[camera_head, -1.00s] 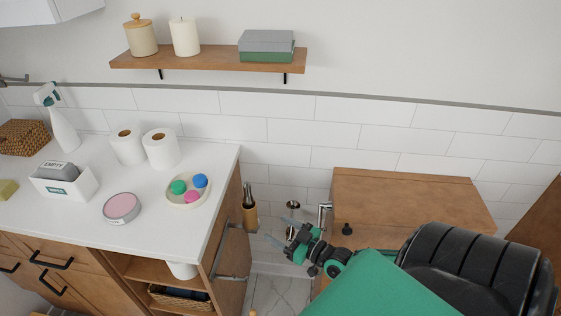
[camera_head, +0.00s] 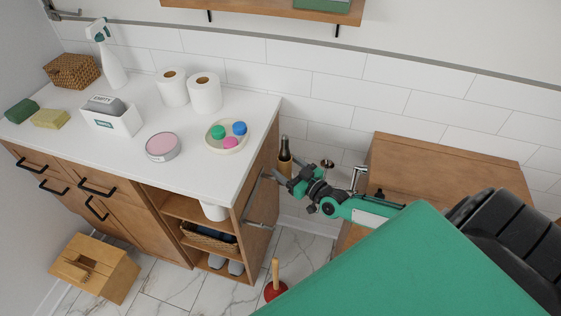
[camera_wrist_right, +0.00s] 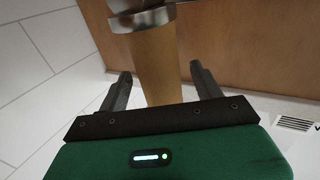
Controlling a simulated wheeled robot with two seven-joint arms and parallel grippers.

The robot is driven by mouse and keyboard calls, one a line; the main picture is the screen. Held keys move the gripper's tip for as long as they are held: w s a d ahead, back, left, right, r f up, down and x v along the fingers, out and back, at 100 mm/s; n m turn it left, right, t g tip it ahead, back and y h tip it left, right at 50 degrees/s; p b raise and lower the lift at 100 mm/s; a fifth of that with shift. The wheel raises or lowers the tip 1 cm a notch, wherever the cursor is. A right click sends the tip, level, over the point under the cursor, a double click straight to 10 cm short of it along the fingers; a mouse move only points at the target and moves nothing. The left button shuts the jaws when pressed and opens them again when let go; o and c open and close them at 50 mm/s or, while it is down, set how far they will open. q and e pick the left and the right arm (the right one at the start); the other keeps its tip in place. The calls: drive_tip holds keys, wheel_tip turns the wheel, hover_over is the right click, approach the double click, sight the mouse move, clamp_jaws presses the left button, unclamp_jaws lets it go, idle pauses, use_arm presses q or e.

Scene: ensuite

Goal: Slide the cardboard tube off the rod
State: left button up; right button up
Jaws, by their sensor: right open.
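The tan cardboard tube (camera_head: 285,166) stands about upright just right of the white-topped cabinet's side, partly hidden by my right gripper. A dark, shiny end piece (camera_head: 285,144), which seems to belong to the rod, shows above it. In the right wrist view the tube (camera_wrist_right: 158,65) runs up between my fingers to a chrome piece (camera_wrist_right: 142,17). The rod inside the tube is hidden. My right gripper (camera_head: 280,180) is open, with one finger on each side of the tube. Gaps show beside both fingers. My left gripper is not in view.
A chrome rail (camera_head: 260,224) is fixed to the cabinet side, close left of my gripper. A wooden cabinet (camera_head: 440,165) stands at right. A red-cupped plunger (camera_head: 275,289) stands on the floor below. The white counter (camera_head: 115,160) holds paper rolls and a dish.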

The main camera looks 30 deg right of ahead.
sight(287, 149)
drive_tip(key=shift+x, duration=1)
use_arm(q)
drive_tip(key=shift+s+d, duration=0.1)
use_arm(e)
drive_tip(key=shift+w+a, duration=0.15)
drive_tip(key=shift+w, duration=0.35)
drive_tip(key=c, duration=1)
drive_tip(key=shift+r+p, duration=1)
drive_tip(key=shift+c, duration=0.3)
drive_tip(key=shift+r+p, duration=1)
wheel_tip(287, 149, up, 4)
drive_tip(key=p, duration=0.4)
use_arm(q)
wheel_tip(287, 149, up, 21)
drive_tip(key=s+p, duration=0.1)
drive_tip(key=p, duration=1.2)
use_arm(e)
wheel_tip(287, 149, up, 14)
